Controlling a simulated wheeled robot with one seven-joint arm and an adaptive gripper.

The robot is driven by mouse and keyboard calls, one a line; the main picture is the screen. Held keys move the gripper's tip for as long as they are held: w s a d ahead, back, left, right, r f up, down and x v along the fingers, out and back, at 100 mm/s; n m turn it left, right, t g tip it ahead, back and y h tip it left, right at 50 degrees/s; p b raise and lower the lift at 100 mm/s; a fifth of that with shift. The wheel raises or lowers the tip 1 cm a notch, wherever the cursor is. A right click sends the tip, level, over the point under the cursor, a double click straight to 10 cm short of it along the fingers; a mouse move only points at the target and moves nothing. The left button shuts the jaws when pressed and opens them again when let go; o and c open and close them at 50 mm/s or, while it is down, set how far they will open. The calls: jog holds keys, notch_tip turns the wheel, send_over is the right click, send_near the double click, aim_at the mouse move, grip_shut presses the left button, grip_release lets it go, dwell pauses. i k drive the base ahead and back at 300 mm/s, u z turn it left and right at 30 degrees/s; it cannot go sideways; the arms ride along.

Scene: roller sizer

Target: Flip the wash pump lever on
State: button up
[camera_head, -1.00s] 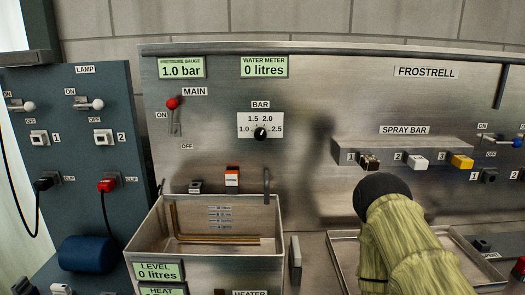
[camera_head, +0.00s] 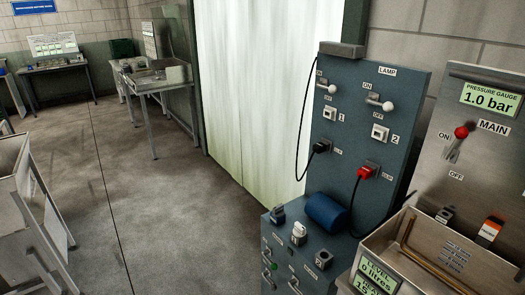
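I see no lever labelled wash pump in the head view. The MAIN lever with a red knob (camera_head: 461,132) is on the steel panel at the right, its knob up near the ON label. The blue-grey lamp panel (camera_head: 420,95) has one lever with a white knob (camera_head: 331,89) and another with a white knob (camera_head: 387,106), both near their ON labels. Small labels low on the blue-grey unit are too small to read. My gripper is not in view.
A steel basin (camera_head: 400,229) with level display stands at lower right. A blue cylinder (camera_head: 326,212) and red plug (camera_head: 366,172) are left of it. A pale curtain (camera_head: 265,90) hangs behind. Open concrete floor (camera_head: 150,215) lies left, with benches (camera_head: 150,88) at the back.

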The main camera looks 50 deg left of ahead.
aim_at(273, 266)
jog(key=u, duration=0.45)
jog(key=k, duration=0.55)
jog(key=u, duration=1)
